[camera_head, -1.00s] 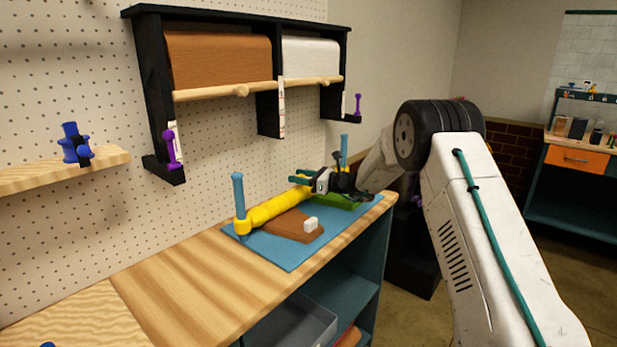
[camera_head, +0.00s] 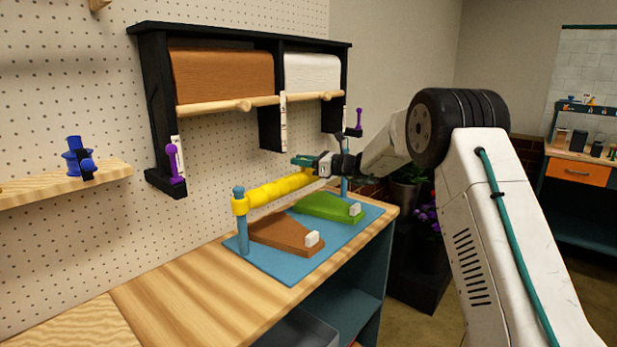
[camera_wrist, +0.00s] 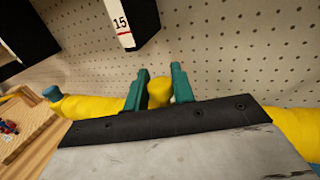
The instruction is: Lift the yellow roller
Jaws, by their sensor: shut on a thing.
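The yellow roller (camera_head: 280,190) is a long bar raised above the blue mat, near the tops of two blue posts. Its left end ring is around or against the left post (camera_head: 241,222). The right post (camera_head: 345,186) is partly hidden by my gripper. My gripper (camera_head: 303,161) is shut on the roller near its right end. In the wrist view, the green fingers (camera_wrist: 160,88) stand on both sides of a yellow knob (camera_wrist: 159,92), and the roller (camera_wrist: 85,107) stretches out behind to both sides.
Below the roller, a brown wedge (camera_head: 275,232) and a green wedge (camera_head: 325,207) lie on the blue mat (camera_head: 295,262). The black rack (camera_head: 265,35) with brown and white rolls hangs on the pegboard above. A blue spool (camera_head: 77,158) sits on the left shelf.

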